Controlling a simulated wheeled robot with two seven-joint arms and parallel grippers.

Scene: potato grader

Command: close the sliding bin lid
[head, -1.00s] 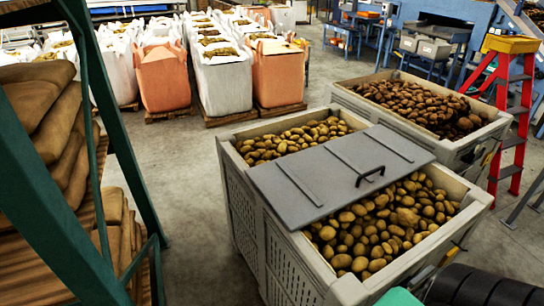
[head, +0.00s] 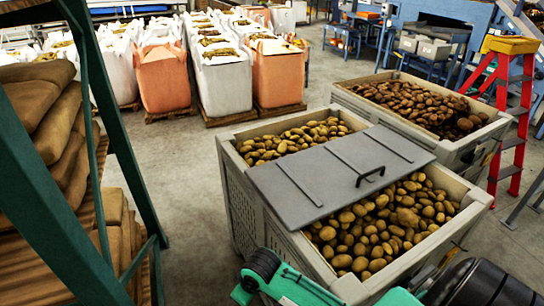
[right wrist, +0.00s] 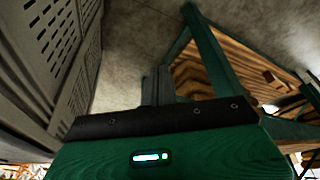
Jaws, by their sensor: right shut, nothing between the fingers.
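The grey sliding lid (head: 335,172) lies across the middle of the near bin (head: 238,215), with potatoes showing on both sides of it. Its black handle (head: 370,176) stands near the lid's right edge. My right gripper (right wrist: 157,85) is shut and empty in the right wrist view. It is apart from the lid and handle, over the floor between the bin's slotted wall (right wrist: 60,50) and the green rack. In the head view only green and black links of my arm show at the bottom edge; no fingers show. My left gripper is not in view.
A green rack (head: 118,130) with brown sacks (head: 50,110) stands at the left; it also shows in the right wrist view (right wrist: 205,45). A second potato bin (head: 480,145) stands behind the near one. A red stepladder (head: 510,125) is at the right. The floor between rack and bin is clear.

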